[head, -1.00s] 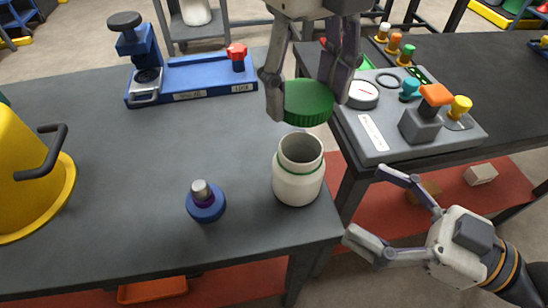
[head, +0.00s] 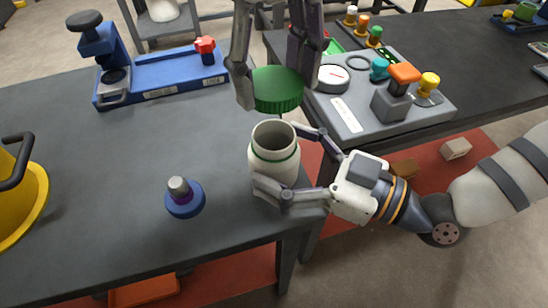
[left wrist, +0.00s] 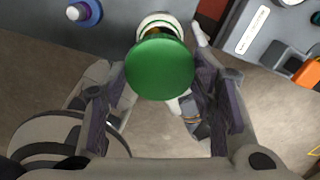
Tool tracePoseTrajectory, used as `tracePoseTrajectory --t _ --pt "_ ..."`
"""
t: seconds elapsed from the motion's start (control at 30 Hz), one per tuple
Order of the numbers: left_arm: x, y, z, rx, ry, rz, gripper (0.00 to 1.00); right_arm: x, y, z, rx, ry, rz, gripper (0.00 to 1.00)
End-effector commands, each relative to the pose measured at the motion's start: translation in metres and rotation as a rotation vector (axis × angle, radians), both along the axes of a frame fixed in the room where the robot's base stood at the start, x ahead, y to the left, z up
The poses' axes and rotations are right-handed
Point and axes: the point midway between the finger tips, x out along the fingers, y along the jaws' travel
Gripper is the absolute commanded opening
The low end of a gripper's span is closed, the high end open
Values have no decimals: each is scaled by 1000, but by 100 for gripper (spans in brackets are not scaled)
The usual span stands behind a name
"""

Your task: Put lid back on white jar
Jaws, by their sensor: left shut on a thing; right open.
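The white jar (head: 273,153) with a thin green band stands upright and open near the right front corner of the grey table. The green lid (head: 277,91) is held above the jar's mouth by my left gripper (head: 275,88), apart from the rim. In the left wrist view the green lid (left wrist: 160,68) sits between the fingers and covers part of the white jar (left wrist: 158,22). My right gripper (head: 282,165) is open, with one finger in front of the jar and the other behind its right side. Whether these fingers touch the jar I cannot tell.
A blue-based knob (head: 184,196) stands left of the jar. A blue fixture (head: 165,77) lies at the back of the table (head: 120,165), and a yellow container (head: 30,203) is at the left edge. A grey control panel (head: 370,108) is on the dark table to the right.

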Motion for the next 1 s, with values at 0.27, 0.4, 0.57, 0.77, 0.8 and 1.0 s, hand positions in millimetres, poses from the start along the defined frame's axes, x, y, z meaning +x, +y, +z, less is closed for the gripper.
tracePoseTrajectory --t 0.27,0.4,0.57,0.77,0.8,1.0 --pt "0 0 0 0 0 0 44 7 15 0 1 0 0 84" --pt "0 0 0 0 0 0 44 7 14 0 1 0 0 84" --pt "0 0 0 0 0 0 44 7 14 0 1 0 0 62" --pt "0 0 0 0 0 0 44 7 14 0 1 0 0 16" --pt "0 0 0 0 0 0 44 7 14 0 1 0 0 10" --pt "-1 1 -23 2 2 -1 44 7 14 0 1 0 0 10"
